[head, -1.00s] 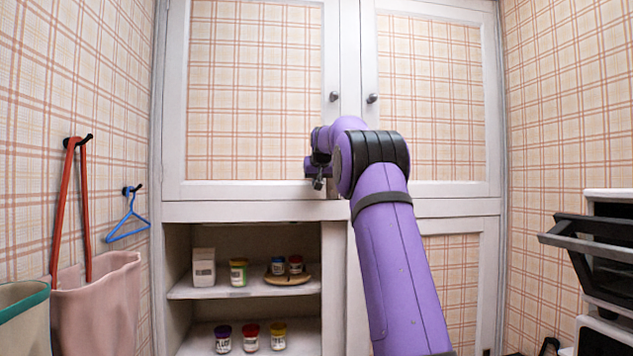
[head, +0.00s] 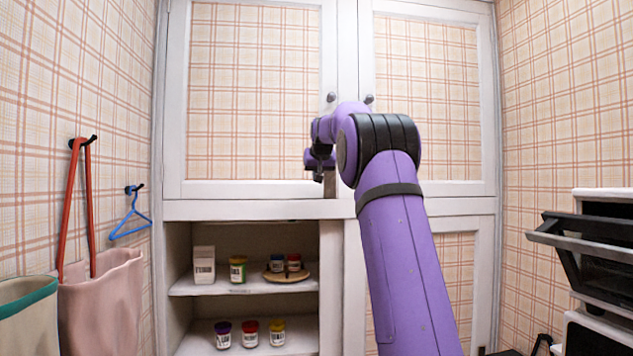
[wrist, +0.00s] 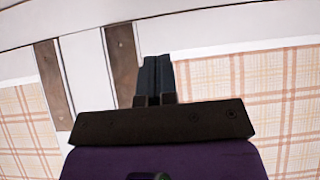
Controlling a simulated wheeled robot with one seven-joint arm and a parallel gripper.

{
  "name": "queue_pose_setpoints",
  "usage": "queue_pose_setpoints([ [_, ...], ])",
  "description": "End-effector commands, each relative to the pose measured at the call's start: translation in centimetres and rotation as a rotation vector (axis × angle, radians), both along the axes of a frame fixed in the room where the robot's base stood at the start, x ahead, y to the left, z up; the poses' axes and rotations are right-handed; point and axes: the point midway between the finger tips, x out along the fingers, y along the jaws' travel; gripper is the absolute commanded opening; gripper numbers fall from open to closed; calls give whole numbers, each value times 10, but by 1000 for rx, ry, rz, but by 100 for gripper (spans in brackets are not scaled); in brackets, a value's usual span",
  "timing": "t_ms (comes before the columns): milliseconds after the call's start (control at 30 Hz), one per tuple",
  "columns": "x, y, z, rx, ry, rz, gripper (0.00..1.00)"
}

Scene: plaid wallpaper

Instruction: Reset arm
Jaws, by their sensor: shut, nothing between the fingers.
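My purple arm (head: 405,250) rises from the bottom right of the head view and bends at a black-banded joint in front of the cabinet. My gripper (wrist: 156,68) shows in the wrist view with its two dark fingers together and nothing between them. In the head view the wrist end is small and dark, just left of the bent joint, and its fingers are hard to make out. Behind it is the plaid-panelled cabinet (head: 255,190), with both upper doors shut.
The open lower shelf (head: 240,289) holds a white box (head: 204,264) and several jars. A pink bag (head: 100,305) and a blue hanger (head: 131,213) hang on the left wall. A black-and-white unit (head: 590,240) with a protruding black part stands at the right.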

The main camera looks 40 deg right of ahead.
Motion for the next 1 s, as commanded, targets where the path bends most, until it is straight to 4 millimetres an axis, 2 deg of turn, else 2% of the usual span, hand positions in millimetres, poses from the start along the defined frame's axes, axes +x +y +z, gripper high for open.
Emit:
queue_pose_setpoints([
  [33, -6, 5, 9, -2, -3, 0, 0],
  [300, -33, 23, 37, -2, -2, 0, 0],
  [500, -41, 30, 46, -1, -1, 0, 0],
  [800, -43, 33, 47, 1, 0, 2, 0],
  [867, -45, 41, 47, 4, 3, 11, 0],
  [967, -53, 67, 45, 15, 14, 38, 0],
  [1000, -58, 83, 44, 22, 20, 53, 0],
])
